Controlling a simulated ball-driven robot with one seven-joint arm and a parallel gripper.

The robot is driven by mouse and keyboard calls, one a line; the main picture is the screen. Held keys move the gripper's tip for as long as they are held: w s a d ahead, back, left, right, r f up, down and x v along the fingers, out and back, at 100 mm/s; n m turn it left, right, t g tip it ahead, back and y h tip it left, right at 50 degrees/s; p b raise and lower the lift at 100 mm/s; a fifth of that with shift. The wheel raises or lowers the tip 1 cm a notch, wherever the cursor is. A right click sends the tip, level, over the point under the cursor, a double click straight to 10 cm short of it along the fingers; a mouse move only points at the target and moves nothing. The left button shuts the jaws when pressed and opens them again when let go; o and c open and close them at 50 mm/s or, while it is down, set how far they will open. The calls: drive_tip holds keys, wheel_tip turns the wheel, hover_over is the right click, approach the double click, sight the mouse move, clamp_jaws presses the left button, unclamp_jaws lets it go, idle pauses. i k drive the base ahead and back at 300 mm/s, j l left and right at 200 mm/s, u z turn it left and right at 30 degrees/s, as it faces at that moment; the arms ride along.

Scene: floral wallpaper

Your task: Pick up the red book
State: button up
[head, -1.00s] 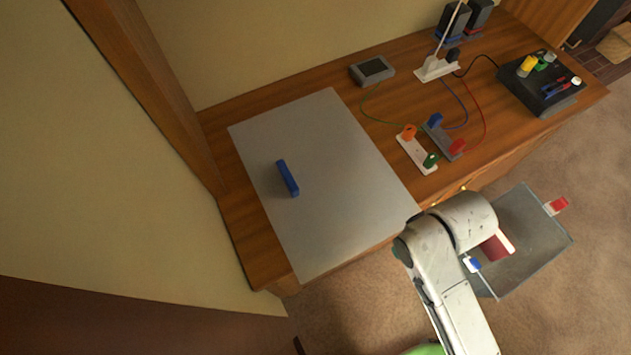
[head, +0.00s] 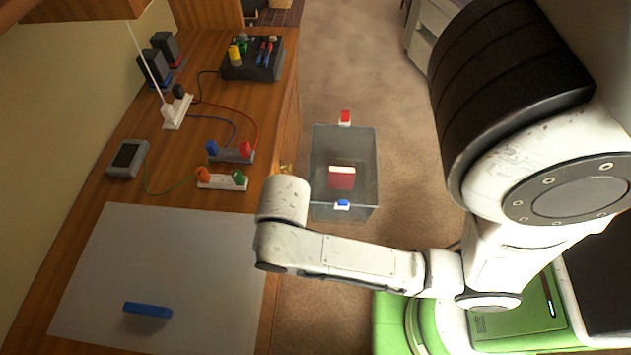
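The red book (head: 341,181) stands inside a grey open bin (head: 318,160), with its pale page edge facing up. The bin is on the carpet to the right of the desk. My arm reaches across below the bin in the picture, with its far joint over the desk's edge. My gripper is not visible; I cannot tell where its fingers are.
The wooden desk (head: 190,192) runs along the left, with a white sheet (head: 190,265) bearing a blue bar (head: 147,310). Power strips (head: 222,181), a grey device (head: 127,158), a black box (head: 252,62) and cables lie on it. Carpet beyond the bin is clear.

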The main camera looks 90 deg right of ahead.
sight(339, 176)
drive_tip(key=l+z, duration=0.15)
drive_tip(key=l, duration=1.45)
drive_tip(key=k, duration=0.05)
